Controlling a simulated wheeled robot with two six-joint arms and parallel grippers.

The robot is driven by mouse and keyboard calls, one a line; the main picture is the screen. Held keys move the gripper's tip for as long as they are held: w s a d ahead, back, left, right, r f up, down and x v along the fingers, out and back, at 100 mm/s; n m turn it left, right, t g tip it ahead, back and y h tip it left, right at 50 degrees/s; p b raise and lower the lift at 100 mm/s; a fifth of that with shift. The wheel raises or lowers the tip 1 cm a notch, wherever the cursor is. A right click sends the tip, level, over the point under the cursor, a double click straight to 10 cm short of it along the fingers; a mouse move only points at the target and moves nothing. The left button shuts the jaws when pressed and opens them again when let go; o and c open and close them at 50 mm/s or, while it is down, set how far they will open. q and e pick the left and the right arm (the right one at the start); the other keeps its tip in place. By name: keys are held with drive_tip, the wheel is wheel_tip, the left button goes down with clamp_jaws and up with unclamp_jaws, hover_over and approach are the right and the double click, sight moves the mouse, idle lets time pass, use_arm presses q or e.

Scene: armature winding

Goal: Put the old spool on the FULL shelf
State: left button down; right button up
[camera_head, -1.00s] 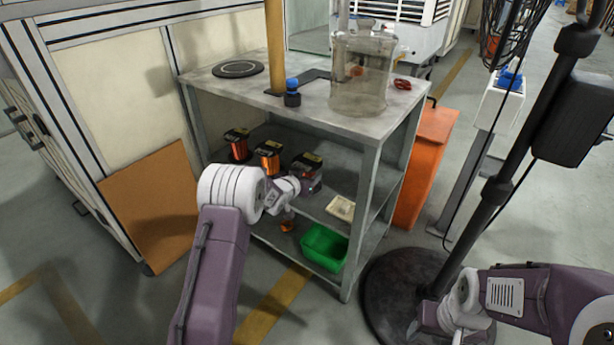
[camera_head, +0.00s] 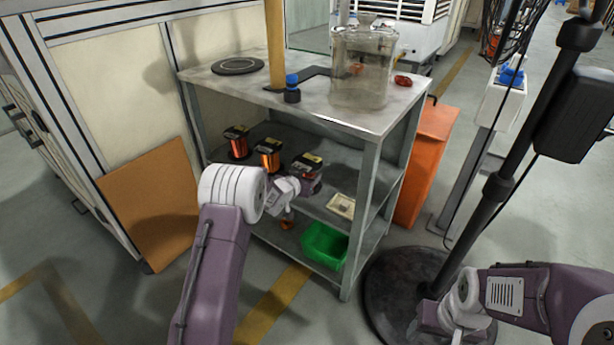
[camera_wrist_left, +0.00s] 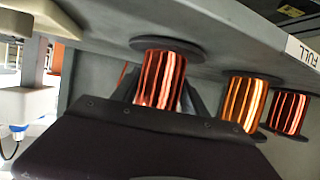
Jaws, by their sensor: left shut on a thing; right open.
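The old spool (camera_wrist_left: 160,78), copper-red with dark flanges, sits between the fingers of my left gripper (camera_wrist_left: 158,100). In the head view my left gripper (camera_head: 304,187) reaches to the front of the middle shelf, and the spool (camera_head: 307,167) shows just beyond it with a dark, labelled top. The spool is upright, its lower flange at the shelf surface; I cannot tell whether it bears its weight there. The FULL label (camera_wrist_left: 302,52) is on the shelf edge in the wrist view, upside down. My right gripper (camera_head: 460,333) is empty at the bottom right, partly cut off.
Two more copper spools (camera_head: 268,155) (camera_head: 237,142) stand in a row left of the held one. A small tray (camera_head: 341,206) lies to the right. Below are a green bin (camera_head: 325,246) and an orange piece (camera_head: 286,223). A black stand (camera_head: 470,250) rises at right.

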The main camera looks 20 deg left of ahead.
use_arm(q)
drive_tip(key=c, duration=0.5)
unclamp_jaws()
drive_tip(key=shift+r, duration=0.1)
drive_tip(key=shift+f, duration=0.2)
drive_tip(key=p+v, duration=0.5)
drive_tip(key=v, duration=0.3)
drive_tip(key=shift+s+r, duration=0.15)
drive_tip(key=shift+r, duration=0.1)
drive_tip(key=shift+s+a, duration=0.1)
drive_tip(key=shift+s, duration=0.25)
